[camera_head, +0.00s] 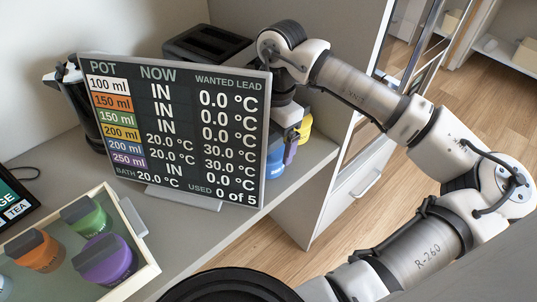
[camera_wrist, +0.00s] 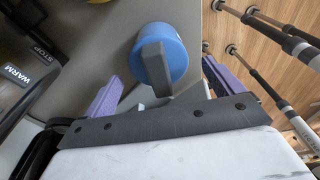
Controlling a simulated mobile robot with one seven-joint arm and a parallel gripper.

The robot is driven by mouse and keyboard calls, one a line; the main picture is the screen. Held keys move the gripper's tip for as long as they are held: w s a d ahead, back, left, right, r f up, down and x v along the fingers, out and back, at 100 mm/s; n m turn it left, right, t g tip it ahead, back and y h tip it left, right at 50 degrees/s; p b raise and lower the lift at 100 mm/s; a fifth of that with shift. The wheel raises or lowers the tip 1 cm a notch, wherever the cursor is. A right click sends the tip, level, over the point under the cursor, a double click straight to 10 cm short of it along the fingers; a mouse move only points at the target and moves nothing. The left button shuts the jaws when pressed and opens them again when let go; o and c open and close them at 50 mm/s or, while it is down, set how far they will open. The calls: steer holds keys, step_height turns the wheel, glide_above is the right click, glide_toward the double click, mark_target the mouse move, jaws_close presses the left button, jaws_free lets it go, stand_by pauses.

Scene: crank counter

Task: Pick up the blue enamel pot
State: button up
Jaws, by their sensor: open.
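The blue enamel pot (camera_wrist: 180,40) stands on the counter, with a dark grey grip bar across its top. In the head view a small part of the blue pot (camera_head: 276,167) shows past the right edge of the sign board. My gripper (camera_wrist: 160,86) is open and empty, with a purple-padded finger on each side of the pot's grip bar. The bar lies roughly between the fingertips; I cannot tell how far below them it is. In the head view the board hides most of my gripper, and one purple finger pad (camera_head: 291,150) shows.
The sign board (camera_head: 180,192) stands in front of my gripper. A yellow pot (camera_head: 305,127) is behind the blue one. A tray (camera_head: 140,270) at lower left holds orange (camera_head: 42,256), green (camera_head: 90,222) and purple (camera_head: 104,262) pots. A toaster-like appliance (camera_head: 208,45) stands behind; the counter edge is close at right.

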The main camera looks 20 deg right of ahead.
steer(key=shift+a+f, duration=0.1)
steer(key=shift+f, duration=0.55)
steer(key=c, duration=1.6)
